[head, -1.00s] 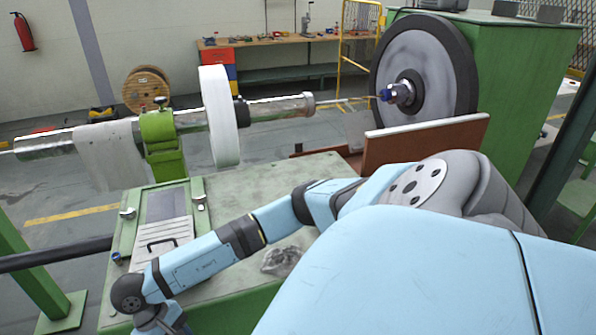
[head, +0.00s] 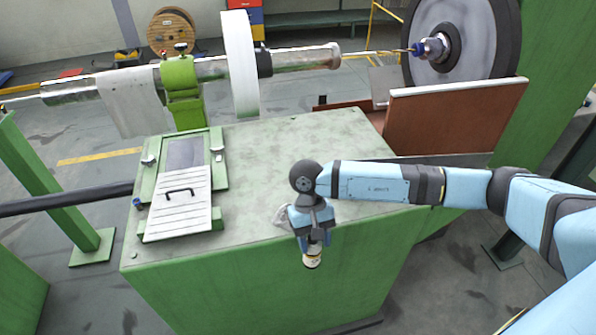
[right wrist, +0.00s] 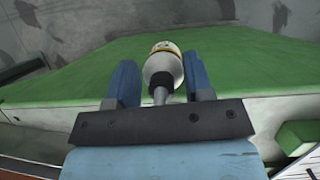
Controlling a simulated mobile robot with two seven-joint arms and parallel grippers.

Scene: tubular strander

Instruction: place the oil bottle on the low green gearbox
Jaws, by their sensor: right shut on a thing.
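The low green gearbox (head: 270,150) fills the middle of the head view, with a flat, worn top and a green front face. My right gripper (head: 310,240) is at the front edge of that top, pointing down. It is shut on the oil bottle (head: 312,259), a small pale bottle with a yellowish band. The bottle shows against the front face; I cannot tell its height relative to the top. In the right wrist view the bottle (right wrist: 164,68) sits between the two blue fingers, its dark neck toward the palm. My left gripper is not in view.
A hatch with a black handle (head: 180,191) takes up the left of the top. The top's middle is clear. A brown panel (head: 455,118) and large wheel (head: 470,40) stand behind right.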

